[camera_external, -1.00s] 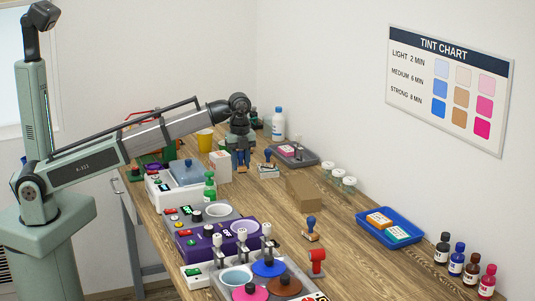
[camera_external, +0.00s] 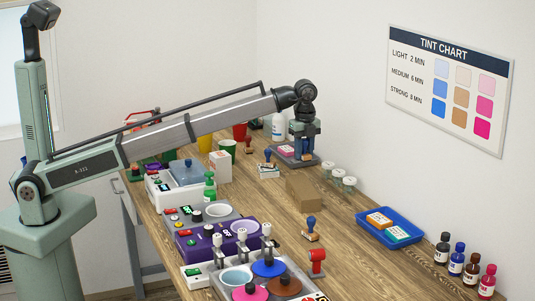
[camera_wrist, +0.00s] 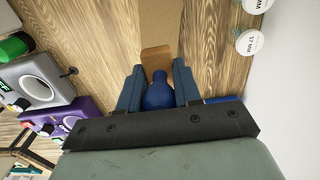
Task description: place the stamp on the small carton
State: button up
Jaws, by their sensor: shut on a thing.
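My gripper (camera_external: 304,152) is raised over the bench, its blue fingers pointing down. In the wrist view the fingers (camera_wrist: 157,90) are shut on the rounded blue handle of a stamp (camera_wrist: 158,95).
White-lidded jars (camera_external: 338,175) stand right of the carton. A blue tray (camera_external: 372,234) holds two pads. Machines (camera_external: 222,237) line the left side. A white box (camera_external: 220,166) stands farther back.

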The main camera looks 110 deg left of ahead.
aim_at(303, 186)
jog(key=shift+f, duration=4.8)
jog(key=shift+f, duration=0.1)
jog(key=o, duration=1)
jog(key=shift+o, duration=0.2)
notch_tip(303, 186, up, 12)
jog(key=shift+r, duration=0.1)
